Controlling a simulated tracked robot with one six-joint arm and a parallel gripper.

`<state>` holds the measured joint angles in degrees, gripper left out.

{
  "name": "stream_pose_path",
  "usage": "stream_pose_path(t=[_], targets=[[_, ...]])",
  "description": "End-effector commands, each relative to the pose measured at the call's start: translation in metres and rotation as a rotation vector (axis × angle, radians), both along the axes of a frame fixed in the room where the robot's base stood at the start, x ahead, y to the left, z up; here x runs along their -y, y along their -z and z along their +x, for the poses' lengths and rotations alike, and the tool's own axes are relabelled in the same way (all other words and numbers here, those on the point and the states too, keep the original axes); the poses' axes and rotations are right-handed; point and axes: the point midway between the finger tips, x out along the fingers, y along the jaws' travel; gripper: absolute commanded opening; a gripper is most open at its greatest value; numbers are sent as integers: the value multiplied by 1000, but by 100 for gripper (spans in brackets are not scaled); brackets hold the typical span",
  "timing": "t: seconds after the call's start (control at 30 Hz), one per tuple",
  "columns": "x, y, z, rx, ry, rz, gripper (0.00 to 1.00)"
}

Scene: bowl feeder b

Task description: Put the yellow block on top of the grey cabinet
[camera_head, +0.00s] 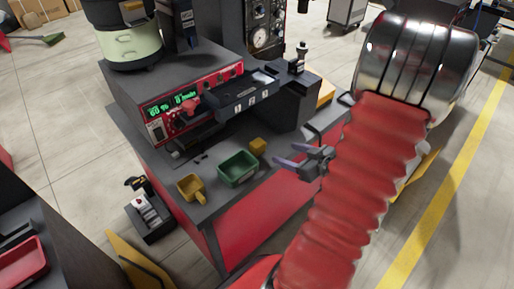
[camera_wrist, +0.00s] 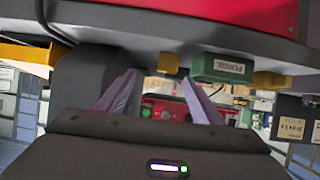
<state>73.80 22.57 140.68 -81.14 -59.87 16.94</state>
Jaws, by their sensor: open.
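The small yellow block (camera_head: 258,146) sits on the dark grey bench top, just behind the green bin. It also shows in the wrist view (camera_wrist: 168,63), above the gap between my fingers. My gripper (camera_head: 285,156) is open and empty, to the right of the block and apart from it. Its two purple-grey fingers (camera_wrist: 160,82) point toward the bench. A grey cabinet-like housing (camera_head: 165,78) with a red display panel stands at the back of the bench. I cannot tell for sure that this is the named grey cabinet.
The green bin (camera_head: 238,168) is beside the block, and a yellow scoop-like cup (camera_head: 190,187) stands farther left. A dark feeder track (camera_head: 240,95) overhangs the bench behind the block. A cream-green bowl unit (camera_head: 131,47) stands on the housing. The front bench edge is clear.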

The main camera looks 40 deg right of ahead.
Motion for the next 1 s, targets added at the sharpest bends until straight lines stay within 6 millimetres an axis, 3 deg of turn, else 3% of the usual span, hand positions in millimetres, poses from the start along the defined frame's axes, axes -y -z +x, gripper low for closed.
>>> stream_pose_path(t=[0.2,0.57,1.0], targets=[[-13,-15,7,67,-45,26,61],[-13,-14,10,66,-44,26,61],[-15,5,53,65,-46,27,61]])
